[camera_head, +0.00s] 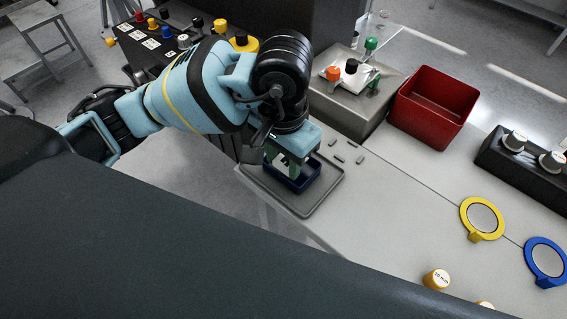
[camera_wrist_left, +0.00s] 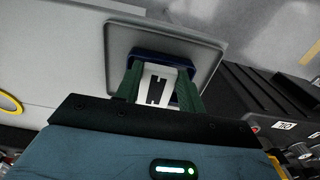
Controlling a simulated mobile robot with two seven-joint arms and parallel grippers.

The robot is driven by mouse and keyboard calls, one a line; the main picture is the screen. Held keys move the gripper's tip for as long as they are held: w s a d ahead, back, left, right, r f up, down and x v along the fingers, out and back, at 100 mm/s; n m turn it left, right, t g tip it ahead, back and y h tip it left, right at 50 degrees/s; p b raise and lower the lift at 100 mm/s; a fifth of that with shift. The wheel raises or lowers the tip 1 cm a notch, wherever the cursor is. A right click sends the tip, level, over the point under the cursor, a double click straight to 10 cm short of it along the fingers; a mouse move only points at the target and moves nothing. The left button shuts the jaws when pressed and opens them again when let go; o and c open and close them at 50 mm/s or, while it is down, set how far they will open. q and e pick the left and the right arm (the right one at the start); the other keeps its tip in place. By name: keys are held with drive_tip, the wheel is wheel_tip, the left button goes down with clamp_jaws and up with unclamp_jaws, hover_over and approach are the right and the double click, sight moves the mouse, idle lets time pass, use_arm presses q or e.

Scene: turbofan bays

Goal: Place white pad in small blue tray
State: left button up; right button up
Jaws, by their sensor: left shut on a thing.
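The small blue tray (camera_head: 306,184) sits on a grey tray near the left end of the bench. It also shows as a dark blue rim in the left wrist view (camera_wrist_left: 150,55). My left gripper (camera_head: 287,166) points down over the blue tray. In the left wrist view its green fingers (camera_wrist_left: 158,88) are shut on the white pad (camera_wrist_left: 165,74), which has a dark mark. The pad lies within the tray's outline in that view; I cannot tell whether it touches the tray floor. In the head view the gripper mostly hides the pad. My right gripper is not in view.
The grey tray (camera_head: 322,196) has a raised rim. Small grey pieces (camera_head: 338,158) lie beside it. A metal box with coloured knobs (camera_head: 345,102) and a red bin (camera_head: 432,107) stand behind. Yellow (camera_head: 464,215) and blue (camera_head: 531,252) rings lie right. The middle bench is clear.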

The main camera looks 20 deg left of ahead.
sight(284, 160)
use_arm(q)
drive_tip(key=shift+w+a+f, duration=0.1)
drive_tip(key=shift+w+f, duration=0.1)
drive_tip(key=shift+w, duration=0.2)
wheel_tip(284, 160, down, 3)
drive_tip(key=shift+p, duration=0.3)
drive_tip(key=shift+f, duration=0.1)
drive_tip(key=shift+f, duration=0.2)
drive_tip(key=o, duration=1)
drive_tip(key=shift+c, duration=0.2)
drive_tip(key=shift+r, duration=0.1)
